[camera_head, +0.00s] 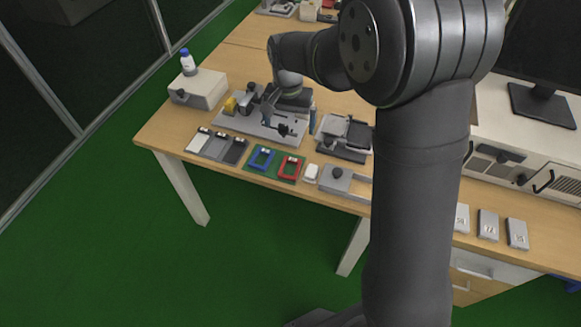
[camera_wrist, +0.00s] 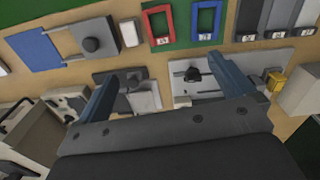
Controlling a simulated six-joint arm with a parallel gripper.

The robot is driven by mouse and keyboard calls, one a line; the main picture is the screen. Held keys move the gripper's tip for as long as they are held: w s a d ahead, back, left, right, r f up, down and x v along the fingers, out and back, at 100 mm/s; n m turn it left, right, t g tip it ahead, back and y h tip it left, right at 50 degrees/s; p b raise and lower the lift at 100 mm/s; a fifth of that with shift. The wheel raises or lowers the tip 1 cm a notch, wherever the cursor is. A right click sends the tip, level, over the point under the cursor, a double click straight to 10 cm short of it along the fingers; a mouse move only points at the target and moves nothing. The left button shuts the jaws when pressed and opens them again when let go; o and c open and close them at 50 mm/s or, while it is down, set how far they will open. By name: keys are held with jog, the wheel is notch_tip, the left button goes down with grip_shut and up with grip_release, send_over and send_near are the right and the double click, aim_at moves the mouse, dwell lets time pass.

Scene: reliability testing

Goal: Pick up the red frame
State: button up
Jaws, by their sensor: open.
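The red frame (camera_head: 282,167) is a small upright-sided rectangular ring lying on a green mat (camera_head: 274,164) near the table's front edge. In the wrist view the red frame (camera_wrist: 147,27) shows at the top centre, with a small white label on one end. A like blue frame (camera_head: 253,158) lies beside it on the mat; it shows in the wrist view (camera_wrist: 196,20) too. My gripper (camera_head: 290,116) is over the grey fixtures, behind the frames and apart from them. In the wrist view my gripper (camera_wrist: 165,78) has its two blue fingers wide apart, with nothing held between them.
A grey fixture plate (camera_head: 236,124) with a black knob lies under my gripper. Black and grey slabs (camera_head: 214,146) lie left of the mat. A white block (camera_head: 311,172) and a knobbed grey bracket (camera_head: 340,183) lie right. A white box (camera_head: 203,88) carries a bottle.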

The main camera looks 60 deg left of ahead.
jog(key=s+a+f+n+t+h, duration=0.15)
jog(key=s+a+n, duration=0.3)
jog(key=n, duration=0.95)
jog(key=n+t+h, duration=0.1)
jog(key=n+t, duration=0.1)
jog(key=n, duration=0.2)
send_near(292, 170)
jog(key=x, duration=0.6)
jog(key=shift+w+f, duration=0.15)
jog(key=shift+c, duration=0.2)
jog(key=c, duration=1)
